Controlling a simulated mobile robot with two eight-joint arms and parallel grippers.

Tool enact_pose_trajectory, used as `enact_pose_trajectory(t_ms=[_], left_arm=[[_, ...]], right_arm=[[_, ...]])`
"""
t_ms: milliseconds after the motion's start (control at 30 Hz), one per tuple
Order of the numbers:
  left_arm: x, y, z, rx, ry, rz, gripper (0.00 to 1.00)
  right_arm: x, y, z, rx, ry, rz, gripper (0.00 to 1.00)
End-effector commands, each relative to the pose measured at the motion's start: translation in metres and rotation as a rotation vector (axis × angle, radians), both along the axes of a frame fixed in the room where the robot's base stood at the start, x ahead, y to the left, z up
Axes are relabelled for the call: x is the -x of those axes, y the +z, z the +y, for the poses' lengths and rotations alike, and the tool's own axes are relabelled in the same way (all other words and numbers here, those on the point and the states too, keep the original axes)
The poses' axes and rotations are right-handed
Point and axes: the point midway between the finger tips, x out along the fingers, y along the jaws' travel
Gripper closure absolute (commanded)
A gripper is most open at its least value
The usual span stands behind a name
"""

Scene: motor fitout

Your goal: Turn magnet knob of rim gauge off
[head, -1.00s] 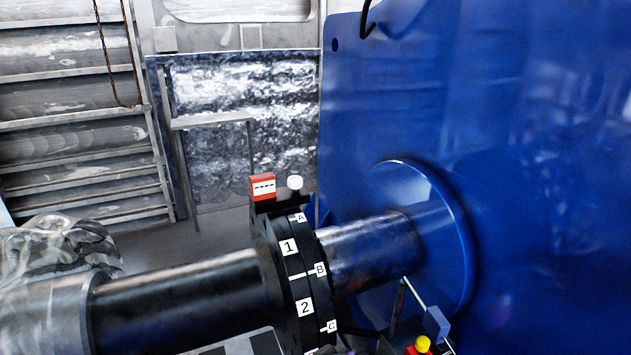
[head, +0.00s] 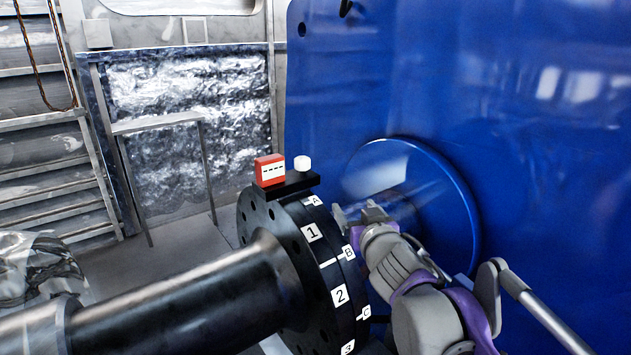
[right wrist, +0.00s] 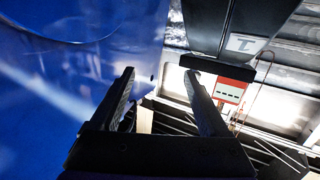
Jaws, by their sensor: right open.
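The rim gauge is a red box with a white dashed display (head: 269,170), sitting on a black bracket (head: 290,188) on top of the black coupling (head: 285,230). A white knob (head: 303,163) stands upright on the bracket to the right of the box. My right gripper (head: 358,212) is open and empty, lower than the knob and to its right, on the blue housing's side of the coupling. In the right wrist view, the open fingers (right wrist: 162,92) show with the red box (right wrist: 230,90) beyond them; I cannot make out the knob there. My left gripper is out of view.
The large blue housing (head: 430,80) rises close on the right, with its round hub around the shaft. A thick dark shaft (head: 190,300) runs to the lower left. Labelled flange faces carry numbers and letters. Open space lies above the gauge.

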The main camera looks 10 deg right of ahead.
Motion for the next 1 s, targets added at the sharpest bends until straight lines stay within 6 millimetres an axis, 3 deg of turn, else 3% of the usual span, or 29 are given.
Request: enact_pose_trajectory(t_ms=[33, 100, 267, 467, 800, 1000], left_arm=[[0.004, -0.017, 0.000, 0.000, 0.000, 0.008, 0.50], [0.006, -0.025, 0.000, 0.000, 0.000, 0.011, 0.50], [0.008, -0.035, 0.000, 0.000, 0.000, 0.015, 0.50], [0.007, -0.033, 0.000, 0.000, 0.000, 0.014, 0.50], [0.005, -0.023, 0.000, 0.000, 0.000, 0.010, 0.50], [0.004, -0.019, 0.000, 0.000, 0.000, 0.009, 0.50]], right_arm=[[-0.018, 0.007, 0.009, 0.000, 0.067, -0.048, 0.21], [-0.034, 0.023, 0.024, -0.010, 0.162, -0.096, 0.21], [-0.050, 0.037, 0.047, -0.028, 0.307, -0.126, 0.21], [-0.064, 0.042, 0.057, -0.034, 0.344, -0.129, 0.21], [-0.123, 0.043, 0.073, -0.036, 0.342, -0.130, 0.21], [-0.147, 0.042, 0.079, -0.034, 0.340, -0.129, 0.21]])
